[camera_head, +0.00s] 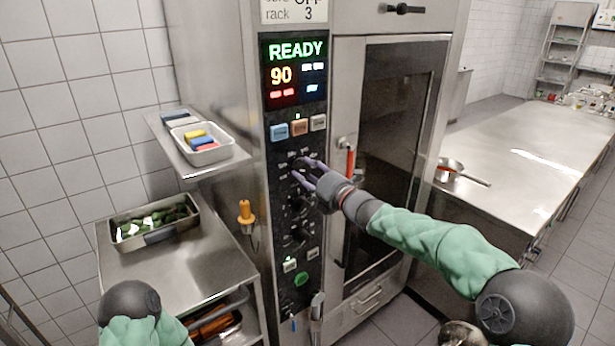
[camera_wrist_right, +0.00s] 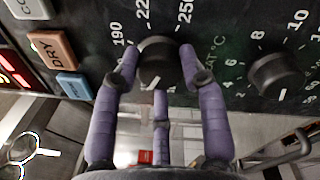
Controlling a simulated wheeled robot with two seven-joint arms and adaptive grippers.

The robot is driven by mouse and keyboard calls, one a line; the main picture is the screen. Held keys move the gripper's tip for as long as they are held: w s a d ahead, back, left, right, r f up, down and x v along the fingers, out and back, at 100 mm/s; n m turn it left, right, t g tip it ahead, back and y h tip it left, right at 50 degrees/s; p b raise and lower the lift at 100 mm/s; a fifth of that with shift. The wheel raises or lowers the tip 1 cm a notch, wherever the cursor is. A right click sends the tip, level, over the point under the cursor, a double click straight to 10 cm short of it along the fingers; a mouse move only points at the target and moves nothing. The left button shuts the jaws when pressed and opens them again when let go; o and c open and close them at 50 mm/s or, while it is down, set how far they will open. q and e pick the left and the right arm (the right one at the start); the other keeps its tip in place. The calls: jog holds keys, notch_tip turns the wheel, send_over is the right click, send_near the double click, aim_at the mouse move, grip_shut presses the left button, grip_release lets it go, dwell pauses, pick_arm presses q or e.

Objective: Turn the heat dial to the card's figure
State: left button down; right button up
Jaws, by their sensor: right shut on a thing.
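The heat dial (camera_wrist_right: 157,66) is a dark round knob on the oven's black panel. In the right wrist view, figures 190, 220 and 250 and a °C mark stand around it. My right gripper (camera_head: 309,167) is shut on this dial. Its purple fingers (camera_wrist_right: 158,52) sit on either side of the knob, and they mostly hide it in the head view. A white card (camera_head: 293,10) at the panel's top reads "rack 3"; its upper line is cut off by the frame. The display (camera_head: 294,68) reads READY and 90. My left gripper is out of view.
A second dial (camera_wrist_right: 277,77) with smaller figures sits beside the heat dial. Buttons (camera_head: 299,128) lie above the dials. The oven door handle (camera_head: 350,160) is close to my right wrist.

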jog(key=m, duration=0.7)
jog(key=shift+t, duration=0.3)
jog(key=m+h, duration=0.1)
jog(key=m, duration=0.2)
jog(key=shift+m+t, duration=0.3)
jog(key=shift+m, duration=0.1)
jog(key=m, duration=0.3)
jog(key=shift+p, duration=0.3)
jog(key=m+p, duration=0.1)
jog(key=m, duration=0.3)
jog(key=shift+s+h, duration=0.1)
jog(key=shift+h, duration=0.2)
jog(key=m+p, duration=0.2)
jog(key=m, duration=0.1)
jog(key=shift+a+m, duration=0.1)
jog(key=shift+m, duration=0.3)
jog(key=m+p, duration=0.2)
jog(key=m, duration=0.2)
jog(key=shift+h, duration=0.4)
jog(key=shift+m+p, duration=0.8)
jog(key=shift+m, duration=0.5)
